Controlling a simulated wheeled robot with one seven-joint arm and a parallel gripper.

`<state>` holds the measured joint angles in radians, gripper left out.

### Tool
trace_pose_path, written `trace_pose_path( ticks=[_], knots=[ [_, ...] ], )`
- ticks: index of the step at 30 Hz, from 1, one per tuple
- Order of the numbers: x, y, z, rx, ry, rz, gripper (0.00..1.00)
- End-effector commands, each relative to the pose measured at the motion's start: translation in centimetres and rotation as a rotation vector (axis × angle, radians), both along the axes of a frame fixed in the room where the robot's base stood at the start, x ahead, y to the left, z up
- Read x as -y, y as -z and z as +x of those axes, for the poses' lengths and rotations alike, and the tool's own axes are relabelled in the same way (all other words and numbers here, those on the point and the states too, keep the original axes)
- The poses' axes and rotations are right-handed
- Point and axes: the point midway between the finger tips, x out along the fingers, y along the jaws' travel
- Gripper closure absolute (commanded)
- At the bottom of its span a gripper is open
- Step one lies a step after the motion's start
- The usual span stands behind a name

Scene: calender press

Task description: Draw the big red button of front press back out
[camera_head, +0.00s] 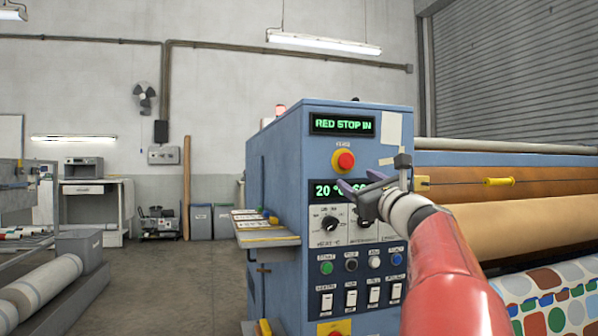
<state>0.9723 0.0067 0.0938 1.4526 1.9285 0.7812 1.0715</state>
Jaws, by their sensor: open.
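The big red button (344,160) sits in a yellow round collar on the upper front face of the blue press (292,150). A green display (342,124) above it reads "RED STOP IN". My gripper (358,181) is open and empty. In the picture it is just below and right of the button, in front of the temperature display and dials, with its fingers pointing left. The button is not between the fingers; the exact gap in depth cannot be told.
Below are dials (330,224), small coloured buttons (327,268) and white rocker switches (327,302). A side shelf (266,238) juts out left of the press. Fabric rolls (530,222) lie at right. The floor (180,285) is open at left, beside a rack of rolls.

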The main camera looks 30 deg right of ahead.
Motion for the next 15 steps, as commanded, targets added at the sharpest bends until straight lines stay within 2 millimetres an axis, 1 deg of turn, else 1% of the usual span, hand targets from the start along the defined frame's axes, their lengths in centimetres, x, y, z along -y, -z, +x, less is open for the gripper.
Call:
trace_pose_path(
  ticks=[1,3,5,8,15],
  knots=[
    [1.2,-0.6,-0.5,0.03,0.009,0.032,0.41],
    [1.9,-1.1,-0.6,0.055,0.011,0.06,0.41],
    [2.2,-1.5,-0.4,0.063,0.01,0.07,0.41],
    [2.3,-2.1,0.9,0.063,0.008,0.07,0.41],
    [2.7,-3.6,4.4,0.062,0.008,0.067,0.41]
  ],
)
